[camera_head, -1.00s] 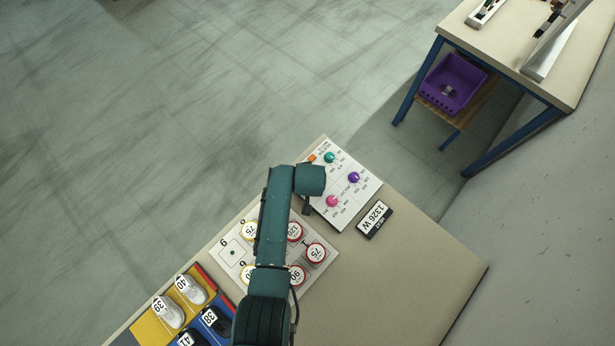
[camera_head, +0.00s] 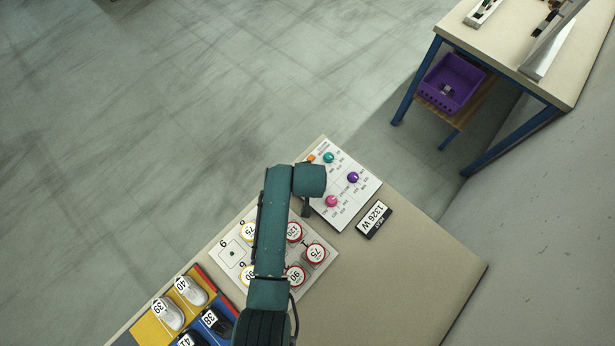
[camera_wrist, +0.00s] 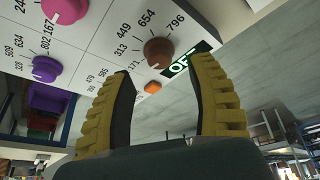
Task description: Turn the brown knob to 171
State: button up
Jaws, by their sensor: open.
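The fingers do not appear to touch the knob. Which mark the knob points to is not clear. In the head view my arm hides the brown knob; the panel (camera_head: 342,184) shows beside the wrist.
Pink (camera_head: 331,201), purple (camera_head: 353,177) and teal (camera_head: 328,158) knobs share the panel, with an orange button (camera_wrist: 153,87) near the brown knob. A display (camera_head: 374,220) reads 1326 W. A board with round numbered pieces (camera_head: 315,252) and shoes (camera_head: 168,312) lie to the left.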

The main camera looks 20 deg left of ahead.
jog(key=v, duration=0.8)
jog(key=shift+r, duration=0.15)
jog(key=shift+s, duration=0.1)
